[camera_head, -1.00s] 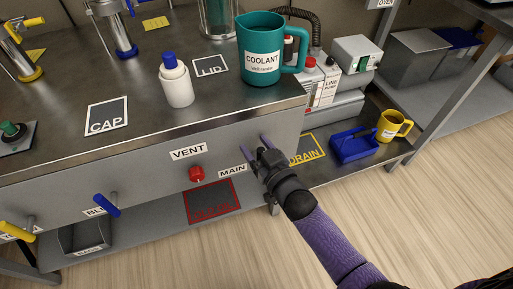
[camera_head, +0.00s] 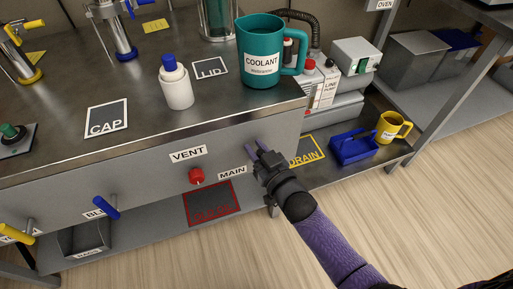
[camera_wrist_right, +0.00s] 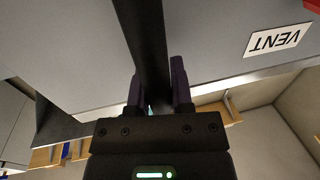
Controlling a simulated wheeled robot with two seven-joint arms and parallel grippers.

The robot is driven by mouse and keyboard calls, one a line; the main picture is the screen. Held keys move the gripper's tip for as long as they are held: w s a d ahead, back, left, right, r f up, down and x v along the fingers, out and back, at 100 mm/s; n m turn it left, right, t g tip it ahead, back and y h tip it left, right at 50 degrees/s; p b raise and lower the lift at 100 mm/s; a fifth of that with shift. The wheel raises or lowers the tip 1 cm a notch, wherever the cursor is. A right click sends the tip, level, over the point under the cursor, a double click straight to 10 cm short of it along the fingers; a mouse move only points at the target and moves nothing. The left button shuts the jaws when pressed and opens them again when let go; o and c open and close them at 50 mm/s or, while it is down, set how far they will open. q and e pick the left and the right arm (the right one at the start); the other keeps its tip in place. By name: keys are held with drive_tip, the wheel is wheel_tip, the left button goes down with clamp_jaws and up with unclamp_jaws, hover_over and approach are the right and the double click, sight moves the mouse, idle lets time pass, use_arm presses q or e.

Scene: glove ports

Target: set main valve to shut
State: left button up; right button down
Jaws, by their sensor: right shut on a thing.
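The MAIN label (camera_head: 232,172) is on the grey front panel of the bench, and my right gripper (camera_head: 257,149) is at the panel just to the right of it. In the right wrist view, a dark bar, which looks like the main valve handle (camera_wrist_right: 143,35), runs from the top edge down between the fingers of my right gripper (camera_wrist_right: 157,95). The gripper is shut on it. In the head view the gripper hides the handle, so its exact angle against the panel cannot be told. My left gripper is out of view.
The red vent knob (camera_head: 196,176) is left of the gripper, with blue (camera_head: 106,207) and yellow (camera_head: 18,234) handles farther left. A teal coolant jug (camera_head: 259,65) stands near the bench edge above. A blue tray (camera_head: 352,147) and yellow mug (camera_head: 390,128) sit on the lower shelf at right.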

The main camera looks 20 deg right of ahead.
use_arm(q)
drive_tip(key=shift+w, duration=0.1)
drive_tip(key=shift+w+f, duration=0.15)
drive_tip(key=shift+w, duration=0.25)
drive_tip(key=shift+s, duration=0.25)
